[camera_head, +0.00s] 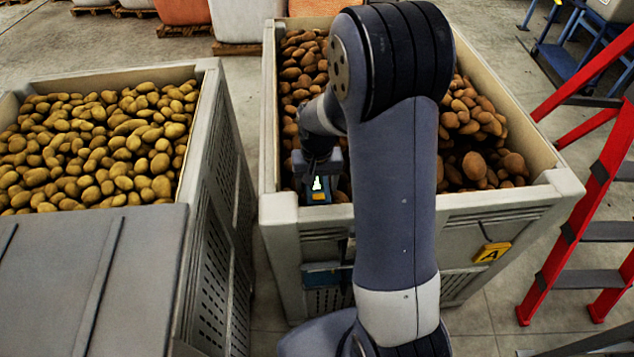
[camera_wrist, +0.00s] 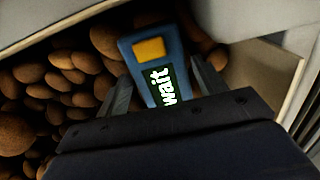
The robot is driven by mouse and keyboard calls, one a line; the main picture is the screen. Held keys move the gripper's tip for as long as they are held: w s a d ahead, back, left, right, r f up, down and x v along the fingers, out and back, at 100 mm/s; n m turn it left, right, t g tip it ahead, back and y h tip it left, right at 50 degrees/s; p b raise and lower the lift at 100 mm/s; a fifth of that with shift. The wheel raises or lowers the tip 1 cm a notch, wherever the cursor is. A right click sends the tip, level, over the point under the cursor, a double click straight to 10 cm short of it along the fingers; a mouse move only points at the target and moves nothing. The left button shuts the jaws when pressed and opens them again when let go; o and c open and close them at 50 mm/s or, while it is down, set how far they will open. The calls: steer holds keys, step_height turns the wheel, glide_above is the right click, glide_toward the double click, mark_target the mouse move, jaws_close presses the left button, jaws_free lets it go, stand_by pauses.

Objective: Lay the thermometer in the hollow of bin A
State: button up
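The thermometer (camera_head: 319,187) is a blue handheld device with a yellow button and a lit screen. In the wrist view the thermometer (camera_wrist: 150,50) sits between the two fingers, and its screen reads "wait". My gripper (camera_head: 318,172) is shut on it, above the front left part of bin A, just inside the front wall. Bin A (camera_head: 540,200) is a grey crate of brown potatoes with a yellow "A" tag (camera_head: 492,252). The hollow cannot be made out; my arm covers the middle of the bin. Potatoes (camera_wrist: 60,85) show left of the thermometer in the wrist view.
A second crate (camera_head: 215,130) of yellowish potatoes stands to the left, across a narrow gap. A red ladder (camera_head: 590,220) stands to the right. Bin A's walls rise close around my gripper.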

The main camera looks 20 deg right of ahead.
mark_target(317, 187)
steer(key=shift+o, duration=1.1)
step_height(317, 187, up, 12)
steer(key=shift+r, duration=0.2)
steer(key=shift+f, duration=0.1)
stand_by(0.6)
